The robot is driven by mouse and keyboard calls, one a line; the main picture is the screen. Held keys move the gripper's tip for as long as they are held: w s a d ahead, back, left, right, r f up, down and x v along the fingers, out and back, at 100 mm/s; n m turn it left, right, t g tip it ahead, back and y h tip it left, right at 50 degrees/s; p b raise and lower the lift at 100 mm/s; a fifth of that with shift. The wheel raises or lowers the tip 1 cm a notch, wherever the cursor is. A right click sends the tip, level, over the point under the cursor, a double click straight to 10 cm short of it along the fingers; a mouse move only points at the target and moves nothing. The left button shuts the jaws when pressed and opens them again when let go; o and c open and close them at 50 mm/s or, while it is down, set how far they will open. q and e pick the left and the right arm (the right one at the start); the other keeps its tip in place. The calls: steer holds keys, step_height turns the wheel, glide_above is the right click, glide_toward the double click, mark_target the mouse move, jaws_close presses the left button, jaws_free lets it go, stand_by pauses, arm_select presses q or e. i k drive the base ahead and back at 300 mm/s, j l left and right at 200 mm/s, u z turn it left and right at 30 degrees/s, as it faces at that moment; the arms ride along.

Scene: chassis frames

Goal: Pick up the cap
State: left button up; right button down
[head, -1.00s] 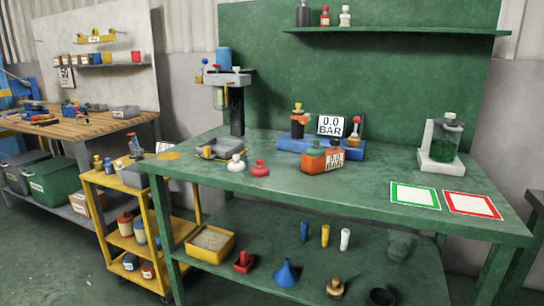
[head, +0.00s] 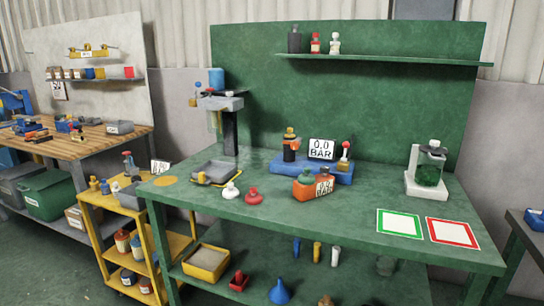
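I cannot tell which small item is the cap. A white rounded piece with a knob (head: 230,191) and a similar red piece (head: 253,195) sit on the front of the green workbench (head: 330,226). Behind them to the right, an orange block (head: 306,189) carries a dark green knobbed piece (head: 307,175) and a small display. A blue block (head: 330,172) with a black cylinder (head: 290,147) that has an orange top stands further back. Neither of my grippers is in view.
A green-and-white mat (head: 400,223), a red-and-white mat (head: 452,232) and a white stand with a green jar (head: 429,170) are at the right. A yellow cart (head: 120,206) stands at left. The bench's front middle is clear.

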mark_target(306, 178)
steer(key=l+u, duration=0.1)
steer(key=u, duration=0.3)
steer(key=i+l+u, duration=0.1)
steer(key=u, duration=0.25)
steer(key=l+u, duration=0.2)
steer(key=u, duration=0.2)
steer(key=k+l+u, duration=0.1)
steer(key=l+u, duration=0.4)
steer(key=l, duration=0.4)
